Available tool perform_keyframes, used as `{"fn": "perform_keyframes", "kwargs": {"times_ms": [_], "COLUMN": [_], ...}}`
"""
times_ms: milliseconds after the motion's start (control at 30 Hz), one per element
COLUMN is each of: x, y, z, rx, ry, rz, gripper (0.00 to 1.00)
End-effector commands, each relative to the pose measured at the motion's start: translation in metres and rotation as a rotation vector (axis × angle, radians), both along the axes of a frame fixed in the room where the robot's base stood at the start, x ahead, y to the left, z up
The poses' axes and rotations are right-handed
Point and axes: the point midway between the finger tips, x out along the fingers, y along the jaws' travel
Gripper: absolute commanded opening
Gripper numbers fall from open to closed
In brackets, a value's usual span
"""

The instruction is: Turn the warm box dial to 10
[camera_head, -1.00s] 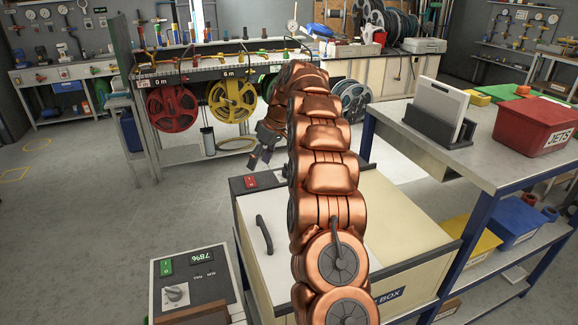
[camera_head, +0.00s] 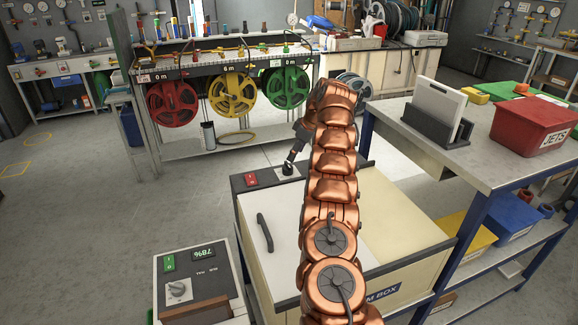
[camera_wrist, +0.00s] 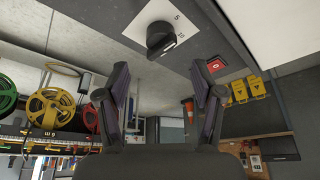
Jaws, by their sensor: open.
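The warm box (camera_head: 395,250) is a cream cabinet beneath my arm, with its label partly covered. Its dial (camera_head: 287,170) sits on a white plate on the dark strip at the far edge. In the wrist view the dial (camera_wrist: 160,38) is a black knob with a pale pointer mark aimed to the lower right. In the head view my gripper (camera_head: 292,156) is just above the dial.
A red switch (camera_head: 251,179) sits left of the dial, and a handle (camera_head: 265,232) is on the lid. A second control box (camera_head: 195,285) with a 78% display stands at front left. A workbench (camera_head: 420,150) with a red bin (camera_head: 533,122) is at right.

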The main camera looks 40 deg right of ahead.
Motion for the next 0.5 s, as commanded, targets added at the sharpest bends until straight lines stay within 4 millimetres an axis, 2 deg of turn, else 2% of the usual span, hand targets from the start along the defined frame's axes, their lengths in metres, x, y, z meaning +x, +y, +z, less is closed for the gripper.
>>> {"fn": "perform_keyframes", "kwargs": {"times_ms": [267,500], "x": [0.007,0.019], "y": [0.006,0.013], "z": [-0.022,-0.055], "rx": [0.002,0.003], "ry": [0.004,0.005], "rz": [0.002,0.001], "gripper": [0.67,0.67]}}
